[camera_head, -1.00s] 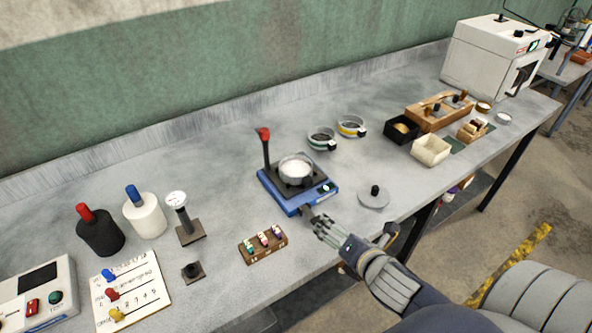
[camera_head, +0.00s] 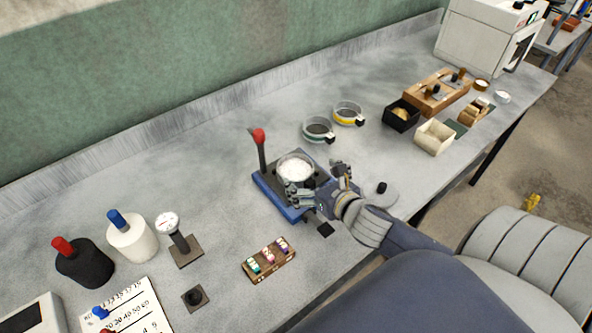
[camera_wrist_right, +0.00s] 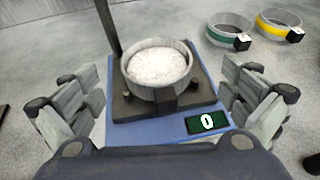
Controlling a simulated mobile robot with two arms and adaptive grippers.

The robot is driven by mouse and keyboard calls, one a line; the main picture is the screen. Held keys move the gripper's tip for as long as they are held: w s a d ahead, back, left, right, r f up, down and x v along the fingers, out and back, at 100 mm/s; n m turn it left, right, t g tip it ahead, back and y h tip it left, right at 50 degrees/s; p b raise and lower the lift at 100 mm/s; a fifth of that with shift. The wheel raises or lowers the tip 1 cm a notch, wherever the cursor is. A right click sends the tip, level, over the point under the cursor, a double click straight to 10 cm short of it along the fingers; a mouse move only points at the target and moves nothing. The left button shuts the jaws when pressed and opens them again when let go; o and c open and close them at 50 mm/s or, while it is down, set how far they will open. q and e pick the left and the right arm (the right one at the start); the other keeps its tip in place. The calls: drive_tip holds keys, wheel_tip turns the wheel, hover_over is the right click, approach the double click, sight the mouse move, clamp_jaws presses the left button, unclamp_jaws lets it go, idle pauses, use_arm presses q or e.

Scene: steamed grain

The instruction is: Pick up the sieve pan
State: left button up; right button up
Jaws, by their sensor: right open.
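A round grey pan (camera_head: 296,166) full of white grains stands on the dark plate of a blue device (camera_head: 272,197). It is the pan nearest my right gripper; in the right wrist view the pan (camera_wrist_right: 160,92) shows a dark block on its near side. My right gripper (camera_head: 320,184) is open at the near side of the pan. In the right wrist view its fingers stand apart to the left and right of the pan, short of it and not touching it. A green-banded sieve (camera_head: 318,131) and a yellow-banded sieve (camera_head: 348,114) stand behind it. My left gripper is out of view.
A red-knobbed lever (camera_head: 260,148) rises at the device's left. A grey lid with a black knob (camera_head: 382,189) lies right of my gripper. A wooden block with small vials (camera_head: 268,259) sits at the front.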

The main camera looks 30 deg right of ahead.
sight(296, 176)
drive_tip(key=shift+x, duration=1.05)
drive_tip(key=shift+w+f, duration=0.1)
drive_tip(key=shift+w, duration=0.2)
drive_tip(key=x, duration=0.1)
drive_tip(key=p+x, duration=0.1)
drive_tip(key=x, duration=0.2)
drive_tip(key=shift+w+a+f+p, duration=0.15)
drive_tip(key=shift+a+f+p, duration=0.1)
drive_tip(key=shift+p, duration=0.1)
drive_tip(key=shift+w+f, duration=0.15)
drive_tip(key=shift+w, duration=0.25)
drive_tip(key=c, duration=2)
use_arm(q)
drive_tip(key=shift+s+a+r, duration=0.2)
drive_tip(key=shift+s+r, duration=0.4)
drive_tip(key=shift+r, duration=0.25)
